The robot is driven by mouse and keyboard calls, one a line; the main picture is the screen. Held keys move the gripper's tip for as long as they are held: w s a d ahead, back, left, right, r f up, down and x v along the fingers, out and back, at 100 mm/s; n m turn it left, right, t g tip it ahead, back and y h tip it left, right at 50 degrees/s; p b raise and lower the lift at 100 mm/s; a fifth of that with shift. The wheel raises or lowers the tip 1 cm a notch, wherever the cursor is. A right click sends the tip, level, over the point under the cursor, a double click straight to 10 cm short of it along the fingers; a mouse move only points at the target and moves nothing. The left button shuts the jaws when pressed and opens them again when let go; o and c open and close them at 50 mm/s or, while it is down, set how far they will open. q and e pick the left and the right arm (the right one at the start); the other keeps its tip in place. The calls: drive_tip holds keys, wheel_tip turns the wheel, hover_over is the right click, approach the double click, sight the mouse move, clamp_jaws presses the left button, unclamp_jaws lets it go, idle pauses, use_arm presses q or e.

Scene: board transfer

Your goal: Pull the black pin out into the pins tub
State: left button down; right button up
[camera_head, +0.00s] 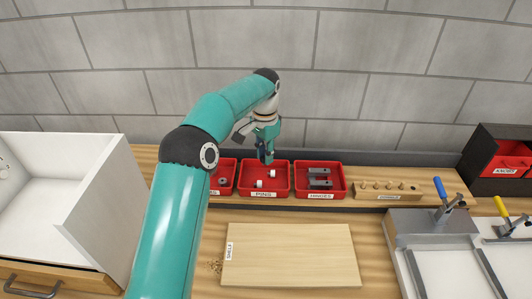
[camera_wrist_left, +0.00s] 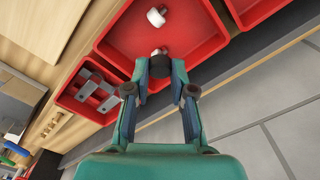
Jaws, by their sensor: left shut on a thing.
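The red pins tub (camera_head: 264,192) stands at the back of the bench, its label facing front. Two small white pins lie in it: one near the front (camera_head: 259,183), one farther back (camera_head: 272,173). My left gripper (camera_head: 265,158) is above the tub's back part, pointing down. A white pin (camera_wrist_left: 156,17) shows in the tub (camera_wrist_left: 192,25) there, with another white end by the fingertips. My right gripper is out of view.
The red hinges tub (camera_head: 341,188) with grey hinges stands right of the pins tub, another red tub (camera_head: 226,164) left. A wooden block with pegs (camera_head: 388,194) is farther right. A pale shelf board (camera_head: 295,255) lies in front. The wall (camera_head: 340,90) is close behind.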

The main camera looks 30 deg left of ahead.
use_arm(q)
drive_tip(key=shift+w, duration=0.1)
drive_tip(key=shift+f+b, duration=2.15)
drive_tip(key=shift+f, duration=1.45)
drive_tip(key=c, duration=0.9)
unclamp_jaws()
wheel_tip(320, 180, up, 11)
drive_tip(key=shift+r, duration=0.45)
drive_tip(key=shift+d, duration=0.1)
